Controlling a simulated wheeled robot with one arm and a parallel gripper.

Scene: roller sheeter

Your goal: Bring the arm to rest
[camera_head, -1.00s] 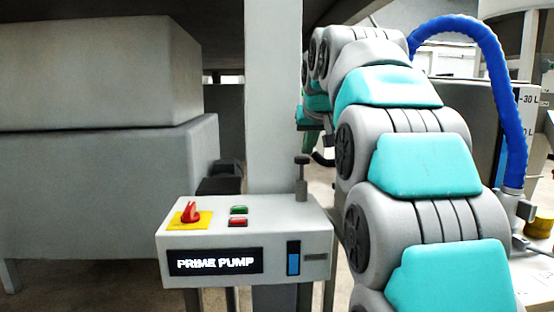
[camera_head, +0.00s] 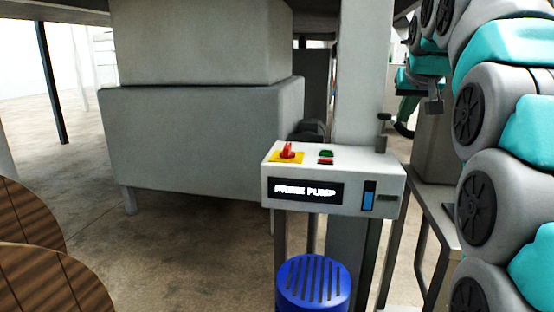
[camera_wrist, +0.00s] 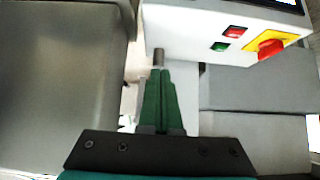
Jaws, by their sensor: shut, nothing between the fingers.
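My arm with its teal and grey links runs up the right side of the head view. My gripper (camera_head: 405,118) shows small and partly covered at its far end, to the right of the grey post. In the wrist view its green fingers (camera_wrist: 163,75) are together with nothing between them. Their tips appear close to the side of the white control box (camera_wrist: 225,30); whether they touch it I cannot tell.
The control box (camera_head: 330,185) has a PRIME PUMP display, a red knob on yellow, and green and red buttons. A blue slatted-top drum (camera_head: 312,285) stands below it. A large grey machine body (camera_head: 195,140) is at left. Round wooden tops (camera_head: 30,285) are at lower left.

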